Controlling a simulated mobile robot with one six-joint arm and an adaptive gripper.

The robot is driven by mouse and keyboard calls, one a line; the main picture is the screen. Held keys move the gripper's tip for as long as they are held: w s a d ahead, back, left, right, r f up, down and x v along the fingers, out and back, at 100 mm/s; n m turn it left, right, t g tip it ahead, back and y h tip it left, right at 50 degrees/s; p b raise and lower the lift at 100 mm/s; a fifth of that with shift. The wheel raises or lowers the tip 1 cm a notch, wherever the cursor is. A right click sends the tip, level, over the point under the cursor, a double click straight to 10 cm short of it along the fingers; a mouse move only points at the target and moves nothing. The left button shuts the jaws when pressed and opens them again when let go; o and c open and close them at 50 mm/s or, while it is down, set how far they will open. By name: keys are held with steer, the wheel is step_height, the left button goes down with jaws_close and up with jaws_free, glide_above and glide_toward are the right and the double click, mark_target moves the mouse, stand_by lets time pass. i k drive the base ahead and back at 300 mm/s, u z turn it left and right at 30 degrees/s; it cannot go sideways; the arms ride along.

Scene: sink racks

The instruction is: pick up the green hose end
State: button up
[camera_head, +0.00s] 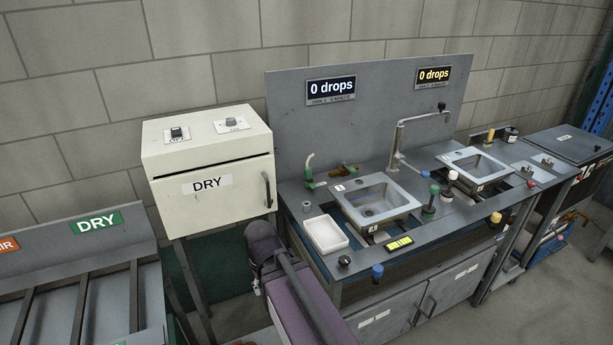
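A pale green curved hose end (310,160) stands upright at the back left of the grey sink counter, left of the first sink. A darker green fitting (309,180) sits at its foot. Nothing touches it that I can see. My arm, purple and dark, rises from the bottom edge in front of the counter's left end. My gripper cannot be made out in this view, so its opening and anything in it are hidden.
The first sink (381,212) lies right of the hose, with a tall faucet (400,140) behind it. A white tray (325,234) sits in front. A cream DRY box (209,177) stands left of the counter. Several coloured knobs rise along the counter's front and right.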

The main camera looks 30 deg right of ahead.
mark_target(308, 170)
steer(key=u, duration=0.1)
steer(key=k, duration=1.45)
steer(key=z, duration=0.5)
steer(key=i, duration=1.3)
